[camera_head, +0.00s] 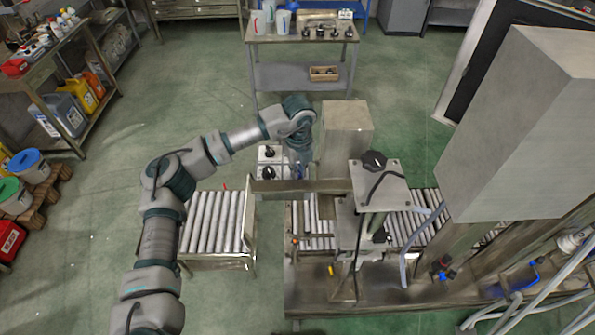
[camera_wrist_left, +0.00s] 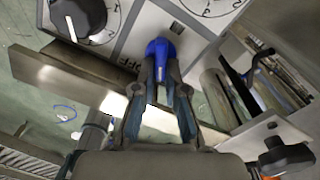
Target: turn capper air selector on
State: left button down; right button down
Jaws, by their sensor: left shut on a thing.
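The blue selector handle (camera_wrist_left: 161,48) sits on a white and grey control panel (camera_wrist_left: 142,22) in the left wrist view. My right gripper is in neither view.
The panel also carries a black knob (camera_wrist_left: 78,18) on a round dial. A metal bar (camera_wrist_left: 70,80) runs just below the panel. A tall beige box (camera_head: 344,140) stands right of my gripper. A roller conveyor (camera_head: 215,222) and a capper plate with black knob (camera_head: 374,160) are close by.

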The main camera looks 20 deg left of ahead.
aim_at(300, 174)
pick_arm(q)
jog(key=shift+d+r, duration=0.1)
jog(key=shift+d, duration=0.05)
dwell(0.3)
jog(key=c, duration=1.5)
grip_release()
jog(key=shift+s+d+r, duration=0.1)
jog(key=shift+s+d, duration=0.05)
notch_tip(300, 174, up, 12)
